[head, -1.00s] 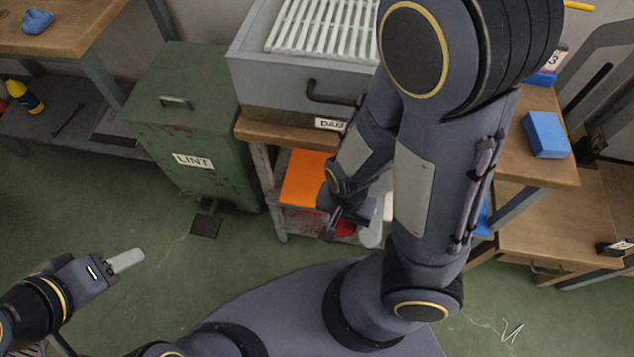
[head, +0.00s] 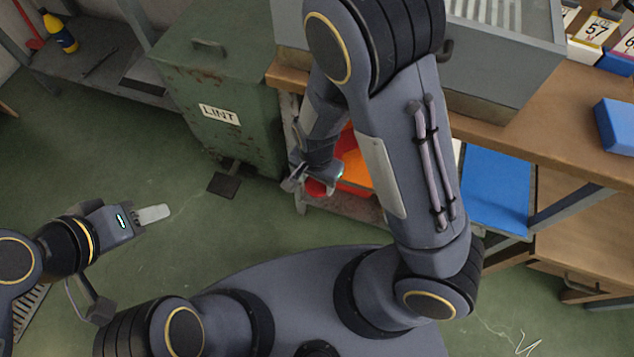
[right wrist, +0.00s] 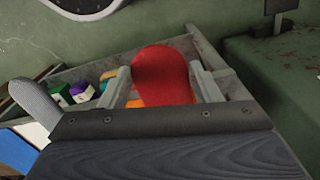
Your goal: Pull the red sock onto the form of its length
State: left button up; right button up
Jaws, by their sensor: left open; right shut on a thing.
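The red sock (right wrist: 162,75) stands between the two grey fingers of my right gripper (right wrist: 163,92) in the right wrist view, its rounded end up. My left gripper (head: 153,214) is open and empty over the green floor, at the left. A grey rounded paddle shape (right wrist: 36,103) shows at the left of the wrist view; I cannot tell if it is a form.
A green LINT bin (head: 219,114) stands behind my right gripper. The bench (head: 545,120) is to the right, with number cards (head: 596,29), a blue box (head: 620,125) and a grey cabinet (head: 510,60). The shelf at the far left holds a yellow bottle (head: 58,32).

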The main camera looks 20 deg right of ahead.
jog(key=shift+f, duration=0.55)
jog(key=shift+f, duration=0.2)
jog(key=o, duration=0.8)
jog(key=shift+f+b, duration=0.1)
jog(key=shift+b, duration=0.35)
notch_tip(320, 180, up, 8)
jog(key=p, duration=0.4)
